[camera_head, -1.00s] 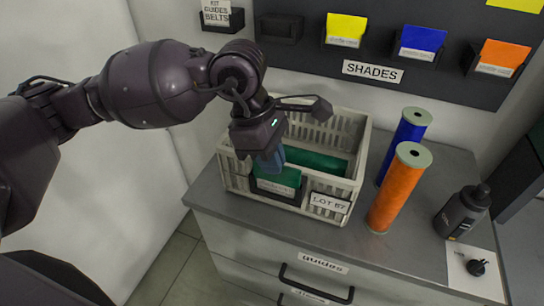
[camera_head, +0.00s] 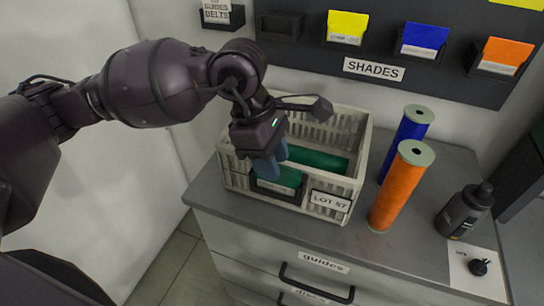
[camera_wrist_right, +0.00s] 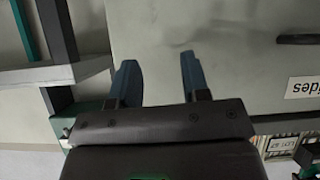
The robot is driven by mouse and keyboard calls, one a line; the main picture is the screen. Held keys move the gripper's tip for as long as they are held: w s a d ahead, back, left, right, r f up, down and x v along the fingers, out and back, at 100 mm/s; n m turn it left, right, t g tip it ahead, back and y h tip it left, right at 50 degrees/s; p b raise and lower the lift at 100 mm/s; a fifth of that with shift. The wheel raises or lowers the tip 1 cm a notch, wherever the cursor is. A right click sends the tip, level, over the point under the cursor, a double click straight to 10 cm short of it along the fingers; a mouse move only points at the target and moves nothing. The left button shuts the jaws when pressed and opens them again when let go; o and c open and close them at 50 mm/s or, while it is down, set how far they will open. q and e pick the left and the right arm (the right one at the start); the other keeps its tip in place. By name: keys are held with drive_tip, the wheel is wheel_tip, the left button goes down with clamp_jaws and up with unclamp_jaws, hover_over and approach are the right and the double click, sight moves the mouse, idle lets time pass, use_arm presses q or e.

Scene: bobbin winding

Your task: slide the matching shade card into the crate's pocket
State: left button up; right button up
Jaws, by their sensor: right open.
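The green shade card (camera_head: 286,177) sits in the black pocket (camera_head: 275,192) on the front of the pale crate (camera_head: 360,150), its printed strip partly showing above the pocket's front. My left gripper (camera_head: 271,166) is directly over the card, its two blue fingers pointing down and spread apart. The fingers hide part of the card's top edge, and I cannot tell whether they touch it. A green spool (camera_head: 318,160) lies inside the crate. My right gripper (camera_wrist_right: 160,75) is open and empty in the right wrist view, in front of grey drawer fronts.
The SHADES rack (camera_head: 440,72) holds yellow (camera_head: 347,24), blue (camera_head: 423,38) and orange (camera_head: 506,52) cards, plus an empty pocket (camera_head: 279,26). Blue (camera_head: 405,140) and orange (camera_head: 400,190) spools stand right of the crate. A dark bottle (camera_head: 464,212) stands further right. The front counter strip is clear.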

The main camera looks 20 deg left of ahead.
use_arm(q)
drive_tip(key=shift+a+r, duration=0.1)
drive_tip(key=shift+r, duration=0.05)
drive_tip(key=v, duration=1)
drive_tip(key=shift+r, duration=0.2)
use_arm(e)
drive_tip(key=shift+w+r, duration=0.15)
drive_tip(key=shift+r, duration=0.15)
